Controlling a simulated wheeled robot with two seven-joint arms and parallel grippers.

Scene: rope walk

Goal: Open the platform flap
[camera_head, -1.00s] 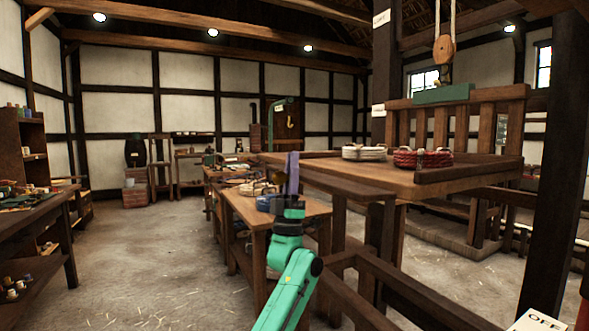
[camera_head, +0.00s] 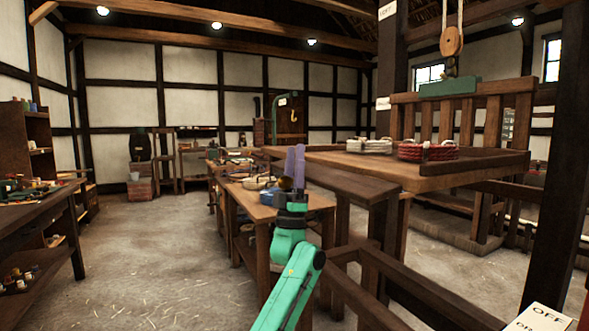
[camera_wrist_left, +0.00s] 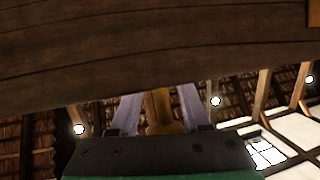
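The wooden platform (camera_head: 340,160) stands at the right of the head view, its top above the workbench. A dark board (camera_head: 476,165) edges its near right side; I cannot tell which board is the flap. My left gripper (camera_head: 296,158), with purple fingers on a green arm, points up in front of the platform's left end. In the left wrist view its fingers (camera_wrist_left: 158,105) are apart, below a broad dark wooden board (camera_wrist_left: 150,50). An amber-brown piece (camera_wrist_left: 163,112) shows between them; whether it touches them is unclear. My right gripper is out of view.
White (camera_head: 369,146) and red (camera_head: 427,151) rope coils sit on the platform. A pulley block (camera_head: 452,42) hangs above. A workbench (camera_head: 262,208) stands behind my left arm, wooden rails (camera_head: 400,285) to its right. The floor (camera_head: 150,255) at left is clear.

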